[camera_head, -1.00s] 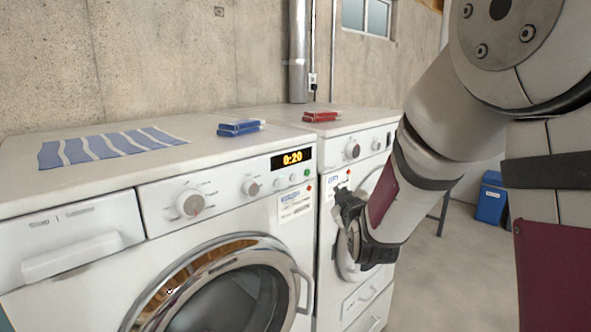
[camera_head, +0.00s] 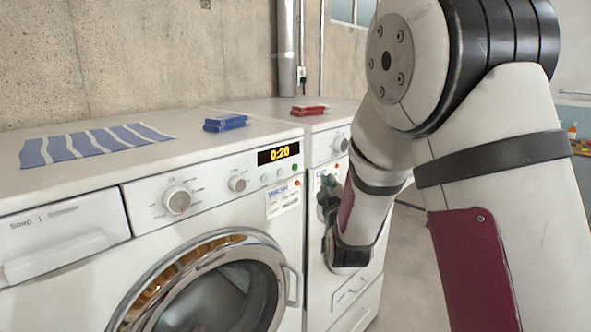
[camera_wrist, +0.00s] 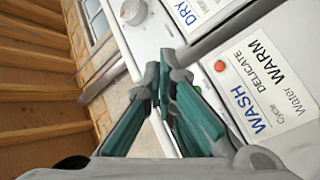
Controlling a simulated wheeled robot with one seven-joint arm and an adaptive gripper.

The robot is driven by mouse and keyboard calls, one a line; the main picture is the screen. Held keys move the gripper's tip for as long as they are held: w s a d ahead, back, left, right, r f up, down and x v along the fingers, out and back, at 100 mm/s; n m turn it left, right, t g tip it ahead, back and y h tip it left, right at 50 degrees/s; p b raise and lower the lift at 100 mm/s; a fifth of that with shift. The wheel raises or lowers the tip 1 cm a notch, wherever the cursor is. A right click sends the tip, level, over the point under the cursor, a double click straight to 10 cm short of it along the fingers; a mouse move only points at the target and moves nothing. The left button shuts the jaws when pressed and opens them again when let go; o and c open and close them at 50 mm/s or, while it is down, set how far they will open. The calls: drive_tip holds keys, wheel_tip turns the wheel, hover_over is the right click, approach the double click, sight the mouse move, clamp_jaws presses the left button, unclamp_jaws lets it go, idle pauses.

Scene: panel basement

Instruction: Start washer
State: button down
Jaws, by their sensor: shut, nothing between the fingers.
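The washer (camera_head: 225,210) is the near white machine on the left, with a round glass door (camera_head: 225,295) and a lit display (camera_head: 279,154) reading 0:20. Its panel has a large dial (camera_head: 177,200), a smaller dial (camera_head: 237,184), small round buttons, a green button (camera_head: 295,167) and a red dot (camera_head: 297,183). A WASH label (camera_head: 283,197) sits below; it also shows in the wrist view (camera_wrist: 262,95), near a red dot (camera_wrist: 220,66). My gripper (camera_head: 325,198) is shut and empty, right of the washer's panel, before the second machine. Its teal fingers (camera_wrist: 165,78) appear left of the label.
The second white machine (camera_head: 323,150) stands beside the washer; its DRY label (camera_wrist: 195,12) shows in the wrist view. Blue boxes (camera_head: 226,122) and red boxes (camera_head: 309,109) lie on top. A blue-striped cloth (camera_head: 95,143) lies on the washer. Open floor is at right.

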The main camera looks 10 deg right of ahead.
sight(295, 168)
drive_tip(key=w+a+b, duration=0.2)
drive_tip(key=w+a, duration=0.2)
drive_tip(key=w, duration=0.2)
drive_tip(key=shift+a, duration=0.2)
drive_tip(key=shift+w, duration=0.1)
idle(1.3)
drive_tip(key=shift+w+a, duration=0.25)
drive_tip(key=shift+w, duration=0.05)
